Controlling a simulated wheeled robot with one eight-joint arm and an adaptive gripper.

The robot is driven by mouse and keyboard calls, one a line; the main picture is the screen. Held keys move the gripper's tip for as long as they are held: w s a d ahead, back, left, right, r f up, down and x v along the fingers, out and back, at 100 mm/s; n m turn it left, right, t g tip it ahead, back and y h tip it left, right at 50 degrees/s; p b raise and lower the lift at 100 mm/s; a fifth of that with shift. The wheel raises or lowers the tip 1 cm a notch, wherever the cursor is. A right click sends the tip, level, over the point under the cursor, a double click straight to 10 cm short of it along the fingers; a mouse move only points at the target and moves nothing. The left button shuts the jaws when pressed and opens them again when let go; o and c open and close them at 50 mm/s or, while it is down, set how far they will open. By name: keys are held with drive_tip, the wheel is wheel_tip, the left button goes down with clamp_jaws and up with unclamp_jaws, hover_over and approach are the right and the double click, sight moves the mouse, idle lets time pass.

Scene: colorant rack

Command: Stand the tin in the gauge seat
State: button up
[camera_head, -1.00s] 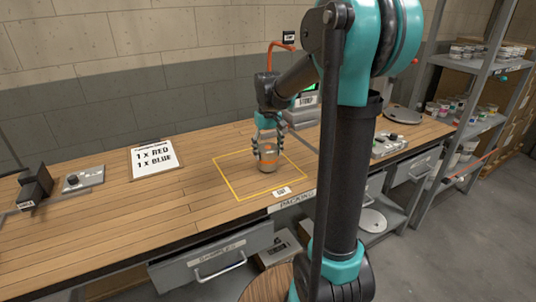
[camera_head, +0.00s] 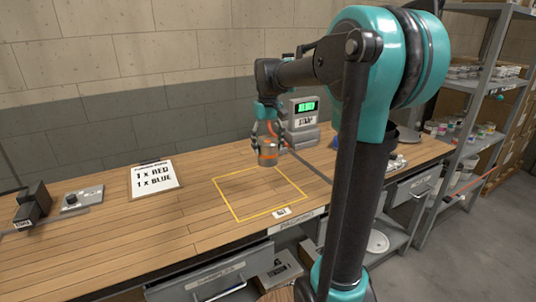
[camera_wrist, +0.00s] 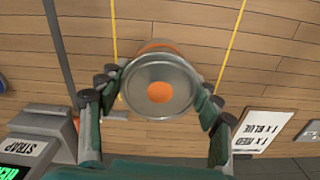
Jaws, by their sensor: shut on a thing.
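The tin (camera_head: 267,156) is a grey metal can with an orange band. In the wrist view its round lid (camera_wrist: 175,72) carries an orange dot. My gripper (camera_head: 267,142) is shut on the tin from above, with fingers on both sides of it. The tin hangs upright above the back part of the yellow outlined square (camera_head: 250,213) on the bench. I cannot make out the gauge seat for certain in these views.
A device with a green display (camera_head: 305,107), labelled STRAP, stands behind and right of the tin. An order card (camera_head: 155,178) lies to the left. A grey knob box (camera_head: 82,199) and a dark block (camera_head: 35,203) stand farther left. Shelves (camera_head: 470,110) stand right.

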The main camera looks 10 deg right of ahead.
drive_tip(key=shift+r, duration=4.05)
drive_tip(key=shift+a, duration=0.1)
